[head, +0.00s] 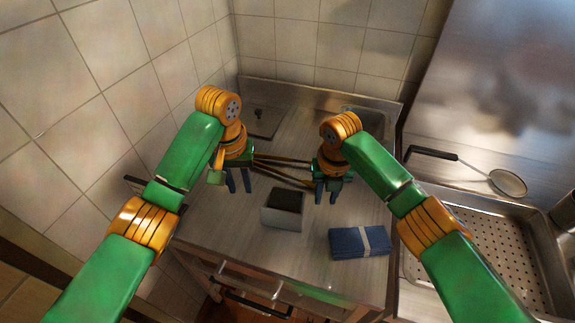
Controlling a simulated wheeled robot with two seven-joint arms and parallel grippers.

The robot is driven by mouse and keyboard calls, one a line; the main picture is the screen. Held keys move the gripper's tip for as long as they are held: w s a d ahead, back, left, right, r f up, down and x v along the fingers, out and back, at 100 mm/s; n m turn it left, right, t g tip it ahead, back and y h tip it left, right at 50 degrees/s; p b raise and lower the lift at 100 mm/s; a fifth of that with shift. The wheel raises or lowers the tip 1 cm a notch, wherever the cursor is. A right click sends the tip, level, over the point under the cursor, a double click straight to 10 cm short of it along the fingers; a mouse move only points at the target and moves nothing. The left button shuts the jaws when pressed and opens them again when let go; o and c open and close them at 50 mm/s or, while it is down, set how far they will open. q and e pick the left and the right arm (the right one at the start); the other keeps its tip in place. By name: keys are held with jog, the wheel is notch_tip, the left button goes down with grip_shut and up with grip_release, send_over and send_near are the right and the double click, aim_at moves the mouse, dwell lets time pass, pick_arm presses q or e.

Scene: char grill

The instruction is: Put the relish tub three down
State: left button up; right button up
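A square, pale tub (281,217) with a dark top stands upright on the worktop; it is the only tub I can make out, and I see no number on it. My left gripper (239,186) is above the worktop, behind and to the left of the tub, with its fingers apart and nothing between them. My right gripper (326,193) is behind and to the right of the tub, its fingers also apart and empty. Neither gripper appears to touch the tub.
A folded blue cloth (359,243) with a pale band lies right of the tub on the worktop (240,226). Thin brown rods (283,170) lie behind, between my grippers. A skimmer (507,183) and perforated steel tray (490,250) are at right. Tiled walls stand left and behind.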

pick_arm(q)
notch_tip(320, 180, up, 6)
jog(key=shift+s+r, duration=0.25)
pick_arm(e)
notch_tip(320, 180, up, 12)
jog(key=shift+s, duration=0.45)
